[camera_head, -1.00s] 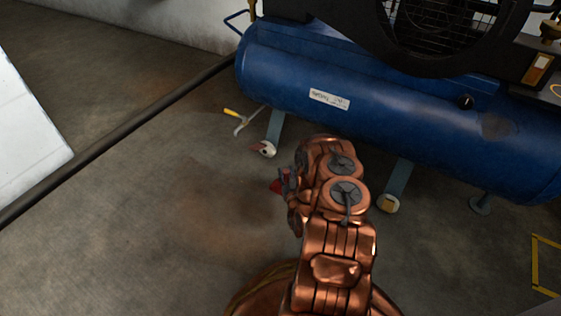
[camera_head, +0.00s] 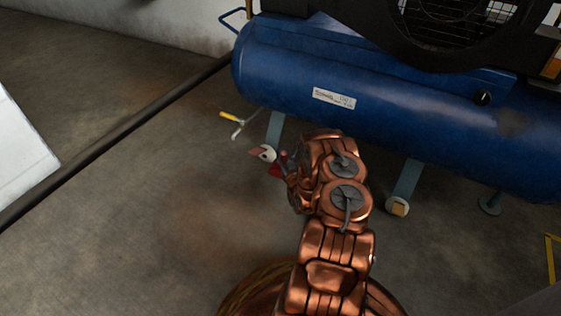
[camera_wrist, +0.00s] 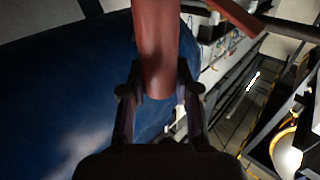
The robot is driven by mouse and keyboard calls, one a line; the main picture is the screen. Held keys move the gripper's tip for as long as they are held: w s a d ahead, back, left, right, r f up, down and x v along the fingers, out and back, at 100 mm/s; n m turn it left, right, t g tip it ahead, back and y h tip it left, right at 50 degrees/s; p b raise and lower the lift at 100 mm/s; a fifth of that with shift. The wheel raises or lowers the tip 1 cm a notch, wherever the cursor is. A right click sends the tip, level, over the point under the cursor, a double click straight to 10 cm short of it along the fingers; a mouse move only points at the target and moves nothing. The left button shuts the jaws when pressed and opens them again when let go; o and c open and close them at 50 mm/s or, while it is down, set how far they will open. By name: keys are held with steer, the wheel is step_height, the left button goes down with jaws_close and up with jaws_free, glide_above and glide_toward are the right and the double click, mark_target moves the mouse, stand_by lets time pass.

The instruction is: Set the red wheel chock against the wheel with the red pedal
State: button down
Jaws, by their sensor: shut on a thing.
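The red wheel chock (camera_head: 275,170) shows as a small red patch at my gripper (camera_head: 285,166) in the head view, mostly hidden by the gripper. In the wrist view my gripper (camera_wrist: 158,92) is shut on the chock (camera_wrist: 156,45), with a finger on each side of its red body. The wheel with the red pedal (camera_head: 263,153) is pale and sits under the compressor's left leg, just up and left of the chock. I cannot tell whether chock and wheel touch. Another wheel, with a yellowish pedal (camera_head: 398,207), is under the right leg.
The blue tank (camera_head: 400,120) overhangs the wheels. A dark pipe (camera_head: 120,135) runs along the floor at left. The floor (camera_head: 180,210) left of my arm is clear.

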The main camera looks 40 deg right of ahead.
mark_target(284, 161)
steer(key=shift+f+b, duration=1.15)
steer(key=shift+f, duration=0.7)
steer(key=shift+r, duration=0.15)
steer(key=c, duration=0.8)
jaws_free()
steer(key=shift+c, duration=0.2)
